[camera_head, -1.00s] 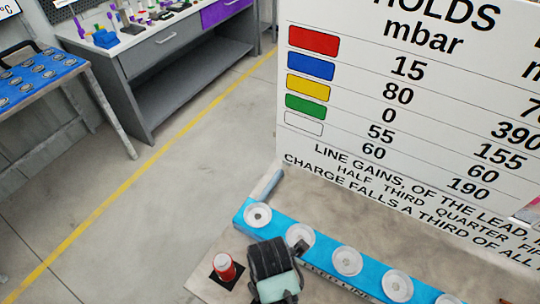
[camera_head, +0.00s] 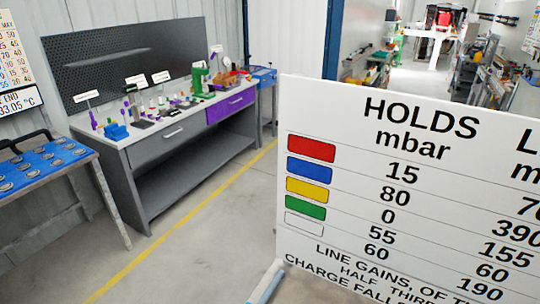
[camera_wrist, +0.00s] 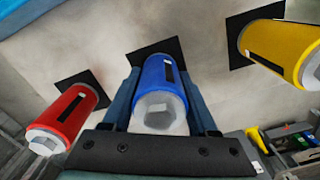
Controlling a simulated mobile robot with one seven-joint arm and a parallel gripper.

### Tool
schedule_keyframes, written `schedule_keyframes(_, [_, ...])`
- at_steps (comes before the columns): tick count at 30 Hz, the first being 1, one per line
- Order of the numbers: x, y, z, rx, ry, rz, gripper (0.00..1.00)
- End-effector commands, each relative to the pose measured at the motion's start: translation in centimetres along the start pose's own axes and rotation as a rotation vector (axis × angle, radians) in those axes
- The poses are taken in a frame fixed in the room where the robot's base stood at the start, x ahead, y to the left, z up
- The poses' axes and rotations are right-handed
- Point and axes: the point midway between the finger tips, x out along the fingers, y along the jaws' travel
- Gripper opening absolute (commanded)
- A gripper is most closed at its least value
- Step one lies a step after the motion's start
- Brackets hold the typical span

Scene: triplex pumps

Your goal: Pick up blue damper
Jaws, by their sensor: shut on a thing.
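The blue damper (camera_wrist: 166,88) is a blue cylinder with a dark stripe and a pale hex end, in the middle of the wrist view. My gripper (camera_wrist: 165,100) is shut on it, with one finger along each side. A black square patch (camera_wrist: 155,47) lies at the damper's far end; I cannot tell whether the damper still touches it. The head view shows neither my gripper nor the damper.
A red damper (camera_wrist: 72,112) stands to the left and a yellow damper (camera_wrist: 280,50) to the right, each by its own black patch. In the head view a white sign (camera_head: 400,180) fills the right. A grey workbench (camera_head: 165,140) and open floor (camera_head: 190,250) lie left.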

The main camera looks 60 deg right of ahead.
Motion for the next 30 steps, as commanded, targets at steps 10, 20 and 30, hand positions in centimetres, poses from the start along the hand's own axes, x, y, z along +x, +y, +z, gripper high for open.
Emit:
schedule_keyframes(10, [-0.1,0.1,0.0,0.000,-0.001,0.002,0.00])
schedule_keyframes(20, [-2.0,0.2,0.0,-0.001,-0.002,0.005,0.00])
schedule_keyframes(30, [-8.5,0.2,0.0,0.000,-0.002,0.005,0.00])
